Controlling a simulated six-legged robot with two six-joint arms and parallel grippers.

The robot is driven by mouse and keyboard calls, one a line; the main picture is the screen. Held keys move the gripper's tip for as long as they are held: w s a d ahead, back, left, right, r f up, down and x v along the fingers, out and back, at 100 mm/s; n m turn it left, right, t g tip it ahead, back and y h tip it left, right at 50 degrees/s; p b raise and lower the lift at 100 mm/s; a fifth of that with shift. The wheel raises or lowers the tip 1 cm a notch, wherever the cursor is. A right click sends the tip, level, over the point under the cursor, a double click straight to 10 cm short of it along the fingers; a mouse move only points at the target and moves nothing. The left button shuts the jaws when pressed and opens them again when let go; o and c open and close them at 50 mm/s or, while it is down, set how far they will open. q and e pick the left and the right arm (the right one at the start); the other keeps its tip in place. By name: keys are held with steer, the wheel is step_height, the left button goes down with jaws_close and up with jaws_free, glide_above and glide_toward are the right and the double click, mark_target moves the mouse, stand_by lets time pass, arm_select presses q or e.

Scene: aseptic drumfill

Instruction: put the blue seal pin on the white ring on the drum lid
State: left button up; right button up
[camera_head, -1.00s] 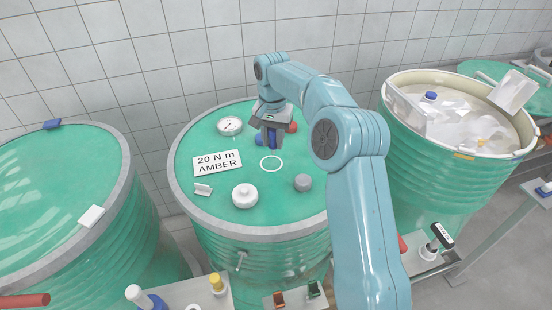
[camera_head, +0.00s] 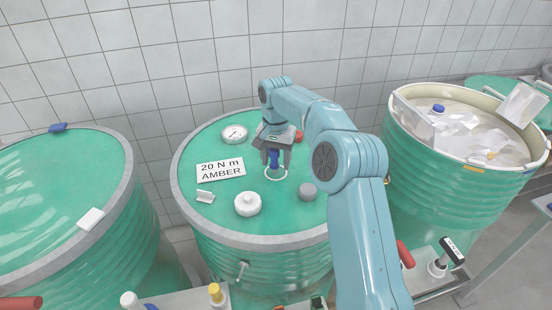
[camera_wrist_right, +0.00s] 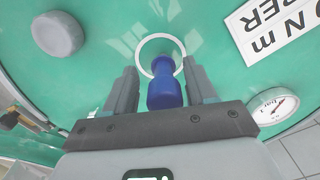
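The blue seal pin (camera_head: 274,158) stands about upright at the white ring (camera_head: 277,178) on the green drum lid (camera_head: 270,215). In the right wrist view the pin (camera_wrist_right: 164,88) has its far end inside the near part of the ring (camera_wrist_right: 146,43); whether it touches the lid is hard to tell. My right gripper (camera_head: 276,160) is low over the lid with one finger on each side of the pin. In the wrist view its fingers (camera_wrist_right: 162,88) look parted, with a visible gap on the left of the pin. My left gripper is out of view.
A red item (camera_head: 299,137) lies behind the gripper. Another drum (camera_head: 65,200) stands left.

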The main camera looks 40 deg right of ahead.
steer(key=shift+a+r, duration=0.2)
steer(key=shift+r, duration=0.25)
step_height(320, 180, up, 10)
steer(key=p, duration=0.3)
steer(key=shift+r, duration=0.25)
steer(key=shift+d+r, duration=0.15)
steer(key=shift+r, duration=0.35)
steer(key=shift+s+a, duration=0.1)
steer(key=shift+a, duration=0.1)
